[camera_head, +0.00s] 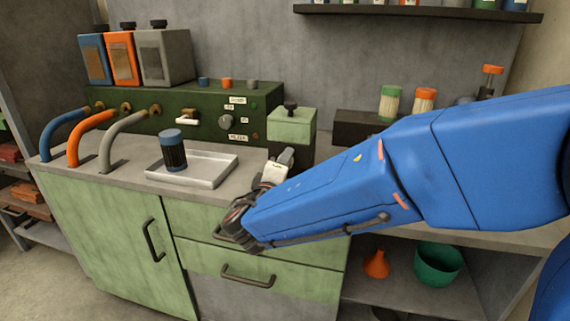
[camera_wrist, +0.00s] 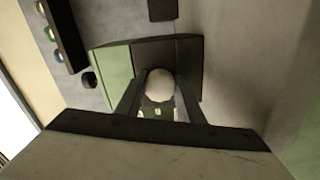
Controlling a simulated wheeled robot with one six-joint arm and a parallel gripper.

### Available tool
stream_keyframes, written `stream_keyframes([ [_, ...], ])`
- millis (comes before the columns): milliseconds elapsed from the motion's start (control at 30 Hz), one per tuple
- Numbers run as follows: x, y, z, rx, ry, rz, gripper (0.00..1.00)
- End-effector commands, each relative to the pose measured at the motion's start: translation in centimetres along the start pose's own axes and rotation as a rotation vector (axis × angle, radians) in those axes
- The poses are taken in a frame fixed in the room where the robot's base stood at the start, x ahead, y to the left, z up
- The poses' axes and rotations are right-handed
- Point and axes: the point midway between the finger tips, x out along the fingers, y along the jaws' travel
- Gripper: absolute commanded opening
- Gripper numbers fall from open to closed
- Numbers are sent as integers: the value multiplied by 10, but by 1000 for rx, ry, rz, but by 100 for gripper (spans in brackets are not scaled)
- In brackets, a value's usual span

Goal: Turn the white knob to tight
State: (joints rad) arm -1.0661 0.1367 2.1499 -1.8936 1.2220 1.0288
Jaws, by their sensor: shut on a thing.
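A round white knob (camera_wrist: 160,84) shows in the wrist view between the two fingers of my gripper (camera_wrist: 160,103). The gripper is shut on it. Small pale marks show just below the knob; I cannot read them. Behind it is the green box (camera_wrist: 112,68), its front in shadow. In the head view my gripper (camera_head: 281,162) is in front of the green box (camera_head: 291,126) and hides the held knob.
A metal tray (camera_head: 215,171) on the counter bears a dark jar with a blue cap (camera_head: 172,150). Three curved pipes, blue, orange and grey (camera_head: 122,138), stand at the left. Jars (camera_head: 389,103) stand behind my arm. An upper shelf (camera_head: 420,11) runs above.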

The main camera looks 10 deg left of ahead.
Motion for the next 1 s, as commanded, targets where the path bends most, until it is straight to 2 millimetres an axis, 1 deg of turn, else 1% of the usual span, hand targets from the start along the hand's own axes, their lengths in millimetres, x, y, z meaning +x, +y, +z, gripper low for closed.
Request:
stream_keyframes([
  [300, -1, -3, 1, 291, -2, -3, 12],
  [500, -1, -3, 1, 452, -3, -3, 12],
  [733, -1, -4, 1, 586, -3, -3, 12],
  [1000, -1, -4, 1, 662, -3, -3, 12],
])
